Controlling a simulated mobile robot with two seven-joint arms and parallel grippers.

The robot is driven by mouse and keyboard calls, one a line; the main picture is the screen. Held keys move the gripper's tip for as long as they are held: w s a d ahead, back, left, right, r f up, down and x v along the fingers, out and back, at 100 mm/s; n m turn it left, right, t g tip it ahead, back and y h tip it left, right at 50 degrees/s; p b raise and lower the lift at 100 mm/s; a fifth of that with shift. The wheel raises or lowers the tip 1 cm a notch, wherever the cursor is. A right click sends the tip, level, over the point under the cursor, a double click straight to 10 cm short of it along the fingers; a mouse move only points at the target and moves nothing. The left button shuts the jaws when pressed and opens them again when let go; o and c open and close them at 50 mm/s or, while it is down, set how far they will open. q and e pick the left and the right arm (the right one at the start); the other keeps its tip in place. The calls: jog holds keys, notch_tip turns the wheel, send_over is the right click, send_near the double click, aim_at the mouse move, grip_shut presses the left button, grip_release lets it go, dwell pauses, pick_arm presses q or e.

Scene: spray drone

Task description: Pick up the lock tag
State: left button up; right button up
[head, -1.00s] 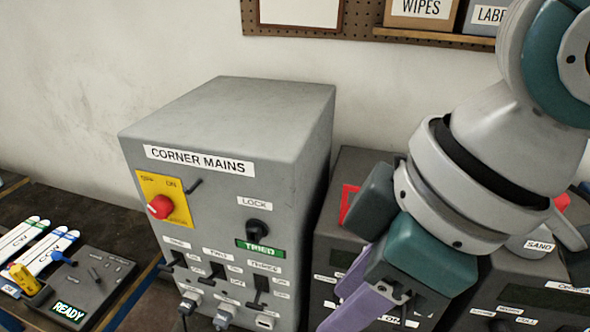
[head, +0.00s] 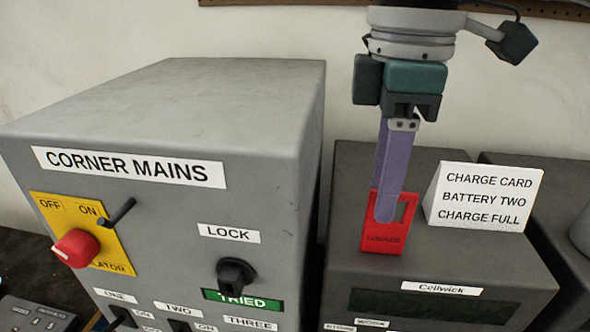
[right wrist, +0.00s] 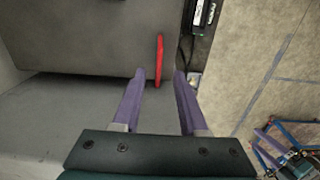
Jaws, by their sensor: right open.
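The lock tag (head: 384,238) is a red plate marked LOCKED, with an opening in its upper part. It stands upright on top of the dark Cellwick box. My right gripper (head: 386,215) comes down from above, with its purple fingers overlapping the tag in the head view.
The grey CORNER MAINS box (head: 190,110) stands to the left, with a red knob (head: 76,248) and a black lock switch (head: 236,274). A white charge card (head: 484,197) stands just right of the tag. A wall is behind.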

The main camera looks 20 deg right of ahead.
jog(key=shift+f, duration=0.35)
notch_tip(320, 180, down, 4)
jog(key=shift+d+r+p, duration=0.1)
jog(key=shift+p, duration=0.8)
jog(key=shift+f, duration=0.45)
jog(key=shift+w, duration=0.1)
jog(key=shift+c, duration=0.3)
grip_shut()
